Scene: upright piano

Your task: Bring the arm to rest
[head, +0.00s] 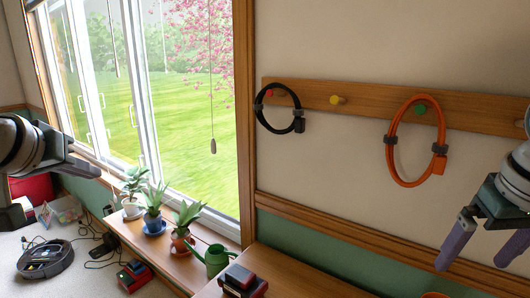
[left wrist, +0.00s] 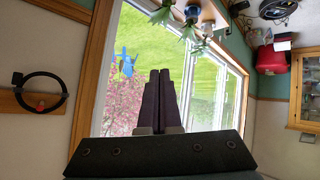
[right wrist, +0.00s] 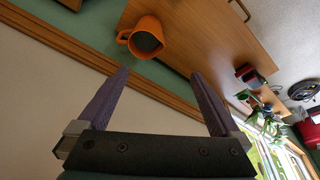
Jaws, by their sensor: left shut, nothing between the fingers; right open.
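My left gripper (left wrist: 159,100) is shut and empty, its two dark fingers together in front of the window in the left wrist view. In the head view only part of my left arm shows at the left edge, and its fingertips cannot be made out there. My right gripper (head: 482,252) is at the right of the head view, its purple-grey fingers pointing down and apart. In the right wrist view the right gripper (right wrist: 160,85) is open with nothing between its fingers. It is in front of the wall and apart from the orange mug (right wrist: 150,24).
A wooden peg rail (head: 370,107) holds a black cable loop (head: 259,113) and an orange cable loop (head: 388,160). Several potted plants stand on the low shelf by the window, near a green watering can (head: 215,260). A red-and-black device (head: 243,281) lies on the wooden top (head: 290,277).

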